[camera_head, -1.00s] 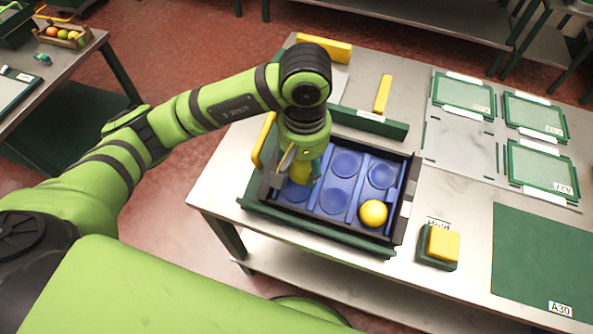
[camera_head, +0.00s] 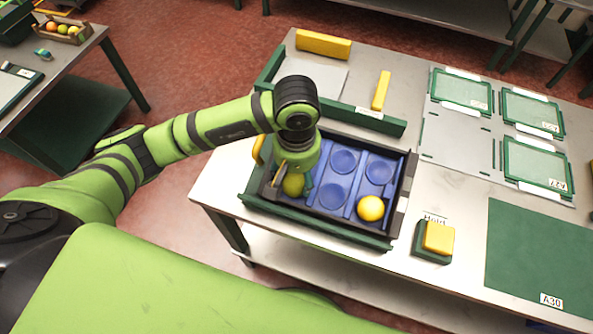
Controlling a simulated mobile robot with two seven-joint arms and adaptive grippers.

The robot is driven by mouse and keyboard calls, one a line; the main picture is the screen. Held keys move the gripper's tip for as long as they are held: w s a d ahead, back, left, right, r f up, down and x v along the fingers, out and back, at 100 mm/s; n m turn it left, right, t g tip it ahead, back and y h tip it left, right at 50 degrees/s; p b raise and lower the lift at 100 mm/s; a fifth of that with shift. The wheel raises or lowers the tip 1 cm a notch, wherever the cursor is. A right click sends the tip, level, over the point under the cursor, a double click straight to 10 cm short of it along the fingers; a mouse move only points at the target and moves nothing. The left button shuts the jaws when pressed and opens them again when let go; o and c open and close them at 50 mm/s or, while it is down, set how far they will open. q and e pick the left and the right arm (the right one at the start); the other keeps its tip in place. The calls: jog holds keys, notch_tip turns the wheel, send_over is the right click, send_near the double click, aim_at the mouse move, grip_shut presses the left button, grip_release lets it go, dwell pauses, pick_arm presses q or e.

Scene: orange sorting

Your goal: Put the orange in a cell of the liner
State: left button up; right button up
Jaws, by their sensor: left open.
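The blue liner (camera_head: 325,209) with round cells lies in a dark crate (camera_head: 397,207) on the metal table. A yellow-green fruit, apparently the orange (camera_head: 293,185), is at the near-left cell, partly covered by my left gripper (camera_head: 291,183). The gripper points down with its fingers open on either side of the fruit. Whether they touch it, and how it rests in the cell, is hard to see. A yellow fruit (camera_head: 370,208) sits in the near-right cell. The other cells that show are empty. My right gripper is out of view.
A yellow block on a green base (camera_head: 437,239) stands right of the crate. Green-framed plates (camera_head: 535,165) and a green mat (camera_head: 540,250) lie farther right. A green rail (camera_head: 380,121) runs behind the crate. A box of fruit (camera_head: 62,29) stands on another table.

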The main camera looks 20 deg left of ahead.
pick_arm(q)
jog(key=shift+r, duration=0.1)
notch_tip(320, 180, up, 12)
jog(key=b, duration=0.2)
dwell(0.5)
